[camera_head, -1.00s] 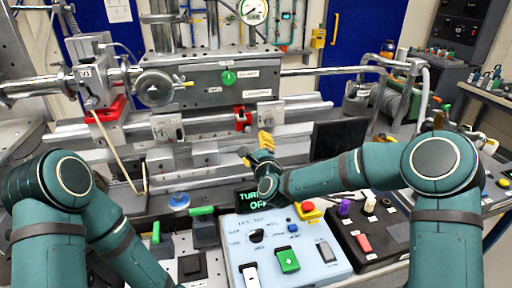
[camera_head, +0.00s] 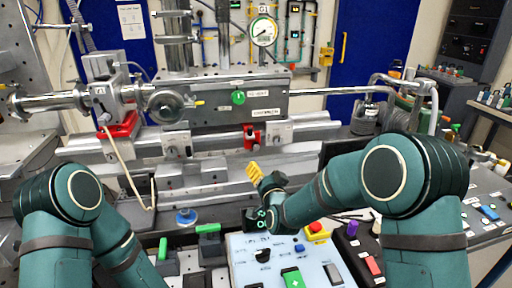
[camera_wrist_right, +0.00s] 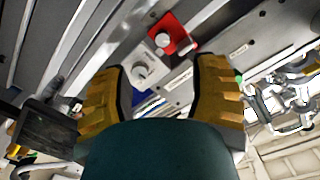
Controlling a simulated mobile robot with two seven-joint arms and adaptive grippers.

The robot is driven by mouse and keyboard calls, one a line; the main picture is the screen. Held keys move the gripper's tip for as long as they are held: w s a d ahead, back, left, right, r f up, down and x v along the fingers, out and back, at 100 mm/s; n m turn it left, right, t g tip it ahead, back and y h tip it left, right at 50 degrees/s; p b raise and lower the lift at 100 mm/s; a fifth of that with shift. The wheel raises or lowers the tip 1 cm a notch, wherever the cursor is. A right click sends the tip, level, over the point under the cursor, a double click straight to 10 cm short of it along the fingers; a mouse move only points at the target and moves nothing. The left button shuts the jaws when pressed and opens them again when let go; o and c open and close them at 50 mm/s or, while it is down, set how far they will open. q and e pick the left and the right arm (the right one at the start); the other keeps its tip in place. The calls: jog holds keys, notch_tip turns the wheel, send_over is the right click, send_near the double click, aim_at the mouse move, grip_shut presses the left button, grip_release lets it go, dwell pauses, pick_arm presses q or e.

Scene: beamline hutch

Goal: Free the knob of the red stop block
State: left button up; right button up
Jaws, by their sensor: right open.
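The red stop block (camera_head: 252,137) sits on the metal rail below the grey housing in the head view. In the right wrist view the red stop block (camera_wrist_right: 183,40) shows near the top, with a pale round knob (camera_wrist_right: 162,40) on its face. My right gripper (camera_head: 254,173) is in front of and below the block in the head view, apart from it. In the wrist view its yellow fingers (camera_wrist_right: 160,92) are spread with nothing between them, and the block lies beyond their tips. My left arm shows at lower left; its gripper is out of view.
A grey block with a round knob (camera_wrist_right: 140,72) stands beside the red block on the rail. Another red part (camera_head: 122,126) is under the valve at left. A control box (camera_head: 245,247) with buttons stands below my right arm.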

aim_at(256, 148)
jog(key=w+n, duration=0.1)
jog(key=w, duration=0.3)
jog(key=w+a+n, duration=0.1)
jog(key=w, duration=0.4)
jog(key=w+a+r+n+b, duration=0.1)
jog(key=w, duration=0.3)
jog(key=shift+w, duration=0.2)
grip_shut()
